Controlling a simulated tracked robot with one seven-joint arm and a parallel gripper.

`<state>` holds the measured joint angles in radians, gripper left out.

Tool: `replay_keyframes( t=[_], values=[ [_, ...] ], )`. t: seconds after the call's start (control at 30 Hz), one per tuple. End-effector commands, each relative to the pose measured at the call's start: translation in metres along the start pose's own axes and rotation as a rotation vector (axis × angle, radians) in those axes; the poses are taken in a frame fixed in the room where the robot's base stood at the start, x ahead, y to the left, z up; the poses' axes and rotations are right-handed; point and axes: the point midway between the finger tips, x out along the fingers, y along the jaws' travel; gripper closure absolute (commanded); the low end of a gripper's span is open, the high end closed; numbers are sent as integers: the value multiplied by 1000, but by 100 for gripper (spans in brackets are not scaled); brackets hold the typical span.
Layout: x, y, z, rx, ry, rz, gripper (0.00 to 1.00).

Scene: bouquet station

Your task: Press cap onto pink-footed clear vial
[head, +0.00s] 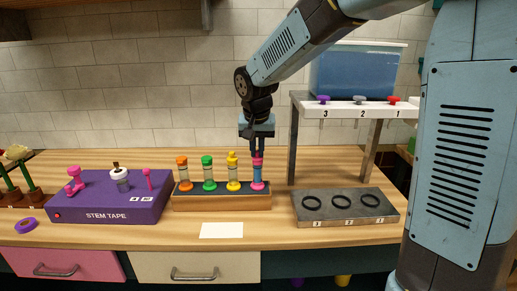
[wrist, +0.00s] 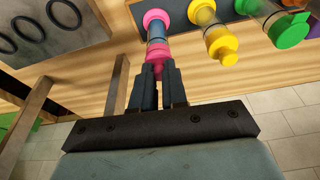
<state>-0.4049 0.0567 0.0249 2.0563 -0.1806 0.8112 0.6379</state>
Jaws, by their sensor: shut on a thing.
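The pink-footed clear vial (head: 258,174) stands upright at the right end of a wooden rack (head: 222,201) with a dark top. A pink cap (head: 257,158) is at the vial's top, in line with it. My gripper (head: 257,149) is above the vial with its fingers pointing down, shut on the pink cap. In the wrist view the fingertips hold the cap (wrist: 160,54), and the vial's clear tube and pink foot (wrist: 157,19) lie beyond it. The cap looks to be touching the tube; how far it is seated I cannot tell.
Orange (head: 182,174), green (head: 207,173) and yellow (head: 233,172) capped vials stand left in the same rack. A purple stem tape box (head: 107,203) is at left. A grey block with rings (head: 346,208) and a metal shelf stand (head: 352,107) are at right. A white card (head: 221,230) lies in front.

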Motion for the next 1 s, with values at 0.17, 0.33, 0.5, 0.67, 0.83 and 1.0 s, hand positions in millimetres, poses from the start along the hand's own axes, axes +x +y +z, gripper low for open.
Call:
replay_keyframes(
  t=[0.17,0.33,0.5,0.67,0.83,1.0],
  values=[
    [0,0,0,0,0,0,100],
    [0,0,0,0,0,0,100],
    [0,0,0,0,0,0,76],
    [0,0,0,0,0,0,60],
    [0,0,0,0,0,0,57],
    [0,0,0,0,0,0,44]
  ],
)
